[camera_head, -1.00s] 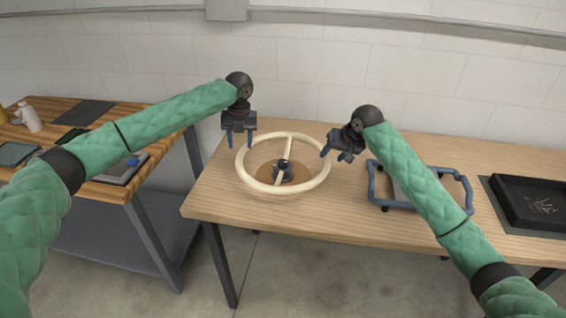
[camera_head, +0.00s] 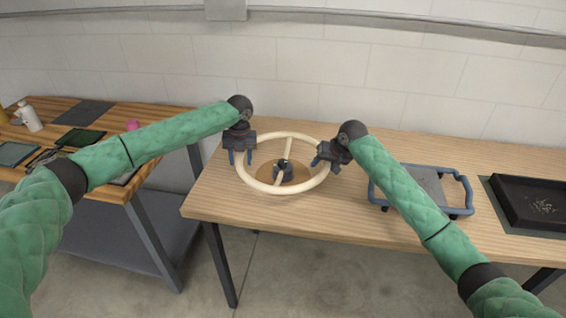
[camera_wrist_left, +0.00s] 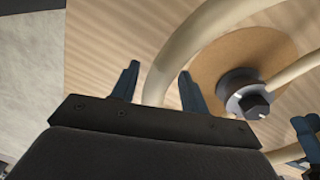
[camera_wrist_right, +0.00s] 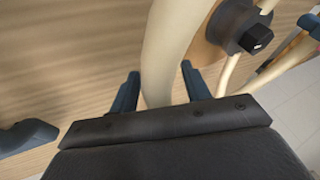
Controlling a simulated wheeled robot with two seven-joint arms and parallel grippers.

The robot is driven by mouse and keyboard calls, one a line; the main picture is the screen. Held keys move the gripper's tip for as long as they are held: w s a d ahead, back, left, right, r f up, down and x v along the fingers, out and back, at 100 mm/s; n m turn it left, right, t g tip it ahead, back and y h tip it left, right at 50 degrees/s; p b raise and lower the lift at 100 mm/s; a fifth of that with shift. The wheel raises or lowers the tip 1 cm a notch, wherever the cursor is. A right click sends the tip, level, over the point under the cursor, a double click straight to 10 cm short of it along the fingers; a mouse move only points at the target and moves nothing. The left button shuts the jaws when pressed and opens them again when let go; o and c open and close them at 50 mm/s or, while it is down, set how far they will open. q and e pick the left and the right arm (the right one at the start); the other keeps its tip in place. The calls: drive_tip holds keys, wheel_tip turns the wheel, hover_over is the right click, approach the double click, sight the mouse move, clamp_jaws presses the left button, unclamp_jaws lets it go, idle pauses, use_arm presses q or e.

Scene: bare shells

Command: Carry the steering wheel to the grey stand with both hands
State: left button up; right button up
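The cream steering wheel (camera_head: 283,189) lies flat, with a dark hub (camera_head: 284,170), above a round brown disc (camera_head: 262,172) on the wooden table. My left gripper (camera_head: 240,158) is at the left of the rim. In the left wrist view its two fingers (camera_wrist_left: 157,85) stand apart on either side of the rim. My right gripper (camera_head: 326,158) is at the right of the rim. In the right wrist view its fingers (camera_wrist_right: 160,85) also stand apart with the rim between them. A low stand (camera_head: 426,183) with a grey top and blue-grey frame is to the right, partly behind my right arm.
A black tray (camera_head: 530,203) lies at the table's right end on a dark mat. A second table (camera_head: 150,112) at left holds a bottle (camera_head: 30,118) and several small items. Bare tabletop (camera_head: 360,215) lies between the wheel and the stand.

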use_arm(q)
clamp_jaws()
use_arm(e)
clamp_jaws()
use_arm(q)
drive_tip(key=shift+a+r, duration=0.1)
idle(0.8)
